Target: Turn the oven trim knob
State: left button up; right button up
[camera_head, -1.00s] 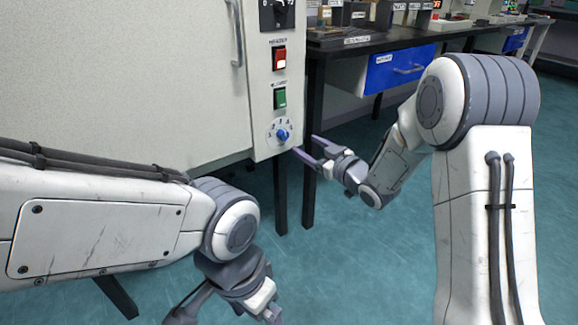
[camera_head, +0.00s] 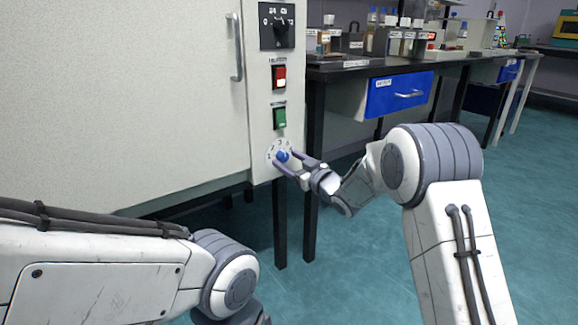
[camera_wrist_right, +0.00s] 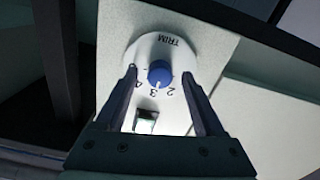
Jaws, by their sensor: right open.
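The oven trim knob (camera_head: 282,155) is a small blue knob on a round white dial with numbers, low on the oven's front panel. In the right wrist view the knob (camera_wrist_right: 160,74) sits near the middle of the dial (camera_wrist_right: 172,50), which is marked TRIM and shows upside down. My right gripper (camera_head: 283,159) is open, with one finger on each side of the knob. In the wrist view the fingers of the right gripper (camera_wrist_right: 159,80) show gaps to the knob. My left arm reaches in at lower left; its gripper is below the frame.
Above the dial are a green switch (camera_head: 280,118), a red switch (camera_head: 279,77) and a black rotary control (camera_head: 277,25). The oven door (camera_head: 120,100) has a vertical handle (camera_head: 235,47). A black bench (camera_head: 390,67) with a blue drawer (camera_head: 398,93) stands to the right.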

jog(key=shift+w, duration=0.1)
grip_shut()
dwell(0.3)
jog(key=n+b, duration=0.1)
jog(key=n, duration=0.3)
jog(key=shift+n+b, duration=0.7)
jog(key=shift+n, duration=1.2)
